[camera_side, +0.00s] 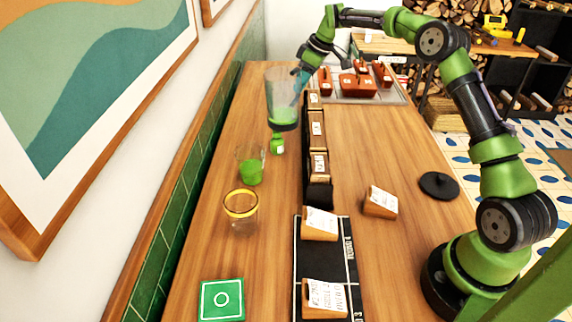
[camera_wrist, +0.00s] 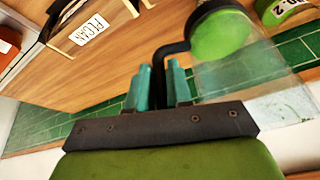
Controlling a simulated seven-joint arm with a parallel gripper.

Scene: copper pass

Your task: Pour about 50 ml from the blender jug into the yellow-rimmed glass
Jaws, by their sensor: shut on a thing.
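The blender jug (camera_side: 283,93) is clear and tapered, with green liquid low inside and a dark base. It hangs upright, or nearly so, above the far part of the counter. My gripper (camera_side: 299,74) is shut on its handle at the jug's right side. In the wrist view my gripper's teal fingers (camera_wrist: 158,88) close around the dark handle (camera_wrist: 171,50), and the clear jug body (camera_wrist: 238,78) extends to the right. The yellow-rimmed glass (camera_side: 241,211) stands upright on the counter, nearer the camera than the jug, and looks empty.
A glass with green liquid (camera_side: 250,167) stands between the jug and the yellow-rimmed glass. A small green labelled container (camera_side: 277,144) is below the jug. Labelled wooden blocks (camera_side: 317,130) line the right. A green coaster (camera_side: 222,300) lies in front. The tiled wall (camera_side: 190,200) borders the left.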

